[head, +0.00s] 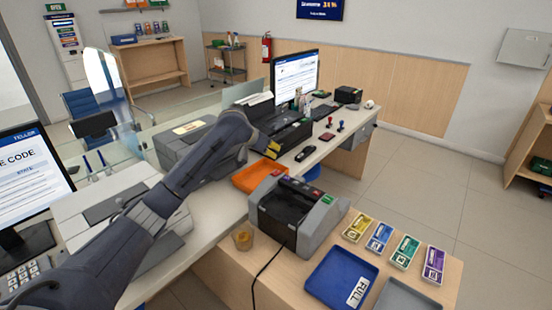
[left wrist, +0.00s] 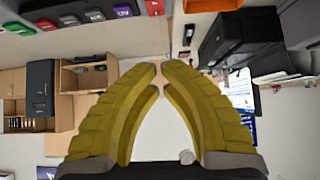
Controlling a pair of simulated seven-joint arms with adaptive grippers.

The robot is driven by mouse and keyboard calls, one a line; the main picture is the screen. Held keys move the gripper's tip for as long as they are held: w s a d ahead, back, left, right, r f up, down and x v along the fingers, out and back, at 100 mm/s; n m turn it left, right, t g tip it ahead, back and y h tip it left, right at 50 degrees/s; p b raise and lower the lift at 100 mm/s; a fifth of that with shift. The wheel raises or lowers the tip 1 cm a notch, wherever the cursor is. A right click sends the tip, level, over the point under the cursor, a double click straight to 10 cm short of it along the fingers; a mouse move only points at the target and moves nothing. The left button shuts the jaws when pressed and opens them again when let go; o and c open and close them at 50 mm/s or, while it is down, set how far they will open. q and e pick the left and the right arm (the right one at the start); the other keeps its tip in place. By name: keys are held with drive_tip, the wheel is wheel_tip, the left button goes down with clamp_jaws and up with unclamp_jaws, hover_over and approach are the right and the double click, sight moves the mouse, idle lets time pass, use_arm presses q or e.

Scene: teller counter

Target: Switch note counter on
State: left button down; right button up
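The note counter (head: 337,218) is a grey and black machine on the wooden side table in the head view. Coloured keys, including a green one (head: 327,199), run along its top. A dark grey body with coloured keys, seemingly the note counter (left wrist: 85,28), shows at the upper left of the left wrist view. My left gripper (head: 273,149) is above and behind the machine, apart from it. My right gripper is not in view.
A blue tray (head: 335,285) and several banded note bundles (head: 406,252) lie in front and to the right. A black cable (head: 262,272) runs from the machine.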

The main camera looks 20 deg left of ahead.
use_arm(q)
drive_tip(key=shift+v, duration=2.15)
drive_tip(key=shift+w+r, duration=0.15)
drive_tip(key=shift+w, duration=0.1)
